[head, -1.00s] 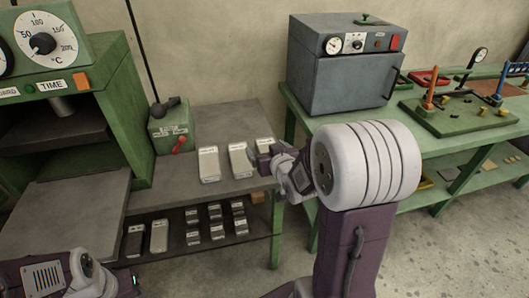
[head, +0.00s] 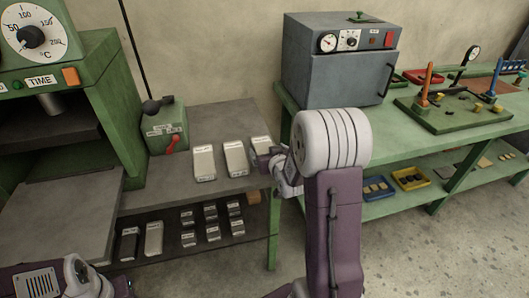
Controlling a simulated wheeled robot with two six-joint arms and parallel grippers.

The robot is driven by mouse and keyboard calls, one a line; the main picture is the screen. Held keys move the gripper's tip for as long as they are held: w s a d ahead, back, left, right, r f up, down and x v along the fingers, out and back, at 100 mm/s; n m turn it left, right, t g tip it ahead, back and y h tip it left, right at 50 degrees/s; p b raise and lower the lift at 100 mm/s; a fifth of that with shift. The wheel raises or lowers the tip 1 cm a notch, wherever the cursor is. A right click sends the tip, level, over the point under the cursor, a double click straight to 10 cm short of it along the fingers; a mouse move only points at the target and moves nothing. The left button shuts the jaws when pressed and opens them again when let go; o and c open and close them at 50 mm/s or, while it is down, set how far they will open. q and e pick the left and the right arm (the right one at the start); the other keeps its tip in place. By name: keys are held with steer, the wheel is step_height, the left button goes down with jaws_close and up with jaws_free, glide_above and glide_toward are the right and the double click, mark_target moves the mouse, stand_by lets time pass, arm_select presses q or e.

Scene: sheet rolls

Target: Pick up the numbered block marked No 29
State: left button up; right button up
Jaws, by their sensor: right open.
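Three pale labelled blocks stand in a row on the grey bench top: a left one (head: 203,164), a middle one (head: 236,159) and a right one (head: 260,145). Their labels are too small to read, so I cannot tell which is No 29. My right gripper (head: 265,161) is open at the right block, in front of its lower part and hiding some of it. I cannot tell whether they touch. My left arm shows at the bottom left, but its gripper is out of view.
The lower shelf holds a dark block (head: 129,244), a paler block (head: 153,239) and several small blocks (head: 211,232). A green box with a red lever (head: 165,128) stands behind the row. A green press is left; a grey oven (head: 345,75) stands right.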

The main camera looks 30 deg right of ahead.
mark_target(265, 148)
steer(key=x, duration=0.4)
steer(key=shift+a+f, duration=0.1)
steer(key=shift+f, duration=0.15)
steer(key=shift+r, duration=0.1)
steer(key=shift+c, duration=1.2)
jaws_close()
step_height(265, 148, up, 5)
steer(key=shift+f+p, duration=0.1)
steer(key=shift+p, duration=0.65)
steer(key=s+d+r+p, duration=0.3)
steer(key=s+r, duration=0.3)
steer(key=s, duration=0.4)
steer(key=shift+s+d+r, duration=0.15)
steer(key=shift+s+d, duration=0.25)
steer(key=shift+d, duration=0.35)
